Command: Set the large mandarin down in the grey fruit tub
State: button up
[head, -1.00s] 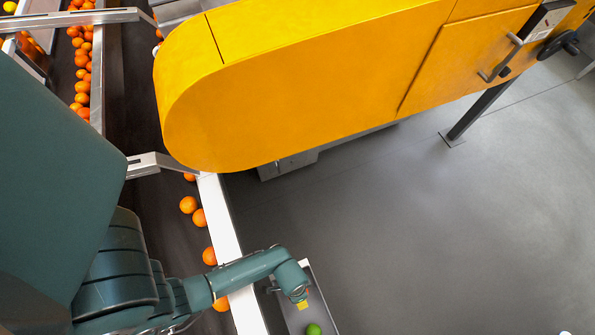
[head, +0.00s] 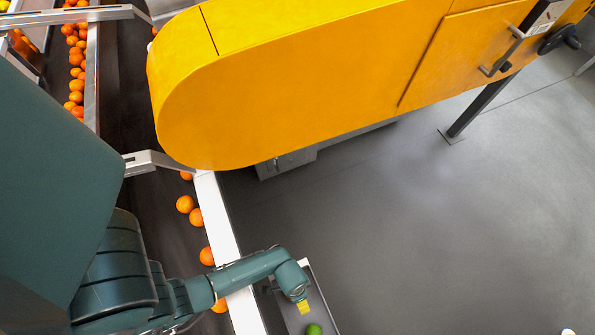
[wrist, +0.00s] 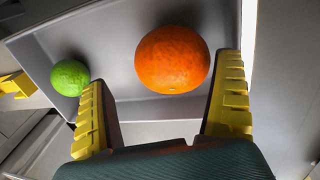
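The large mandarin (wrist: 172,60) is a big orange fruit inside the grey fruit tub (wrist: 95,35) in the wrist view. My gripper (wrist: 164,70) is open, with its yellow ridged fingers spread wide. The mandarin lies between and just beyond the fingertips, with a gap on each side, and appears to rest in the tub. A small green fruit (wrist: 70,77) lies to its left, close to the left fingertip. In the head view my gripper (head: 303,308) is over the tub (head: 317,292), mostly hidden by my wrist; the mandarin is hidden there. The green fruit (head: 314,330) shows at the bottom edge.
Several orange fruits (head: 185,204) lie on the dark conveyor (head: 160,215) beside its white side rail (head: 217,220). A large yellow machine housing (head: 300,85) fills the top. Open grey floor (head: 430,240) lies to the right.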

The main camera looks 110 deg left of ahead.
notch_tip(320, 180, up, 8)
jog(key=p, duration=0.5)
jog(key=shift+p, duration=0.4)
jog(key=shift+r+b, duration=0.25)
jog(key=shift+b, duration=0.2)
jog(key=w+r+m+p, duration=0.1)
jog(key=w+r+p, duration=0.3)
jog(key=r+p, duration=0.5)
jog(key=w+r+m+p, duration=0.2)
jog(key=w+r+p, duration=0.3)
jog(key=r+p, duration=0.5)
jog(key=shift+a+r+m+g, duration=0.3)
jog(key=shift+a+r, duration=0.15)
jog(key=shift+r, duration=1.9)
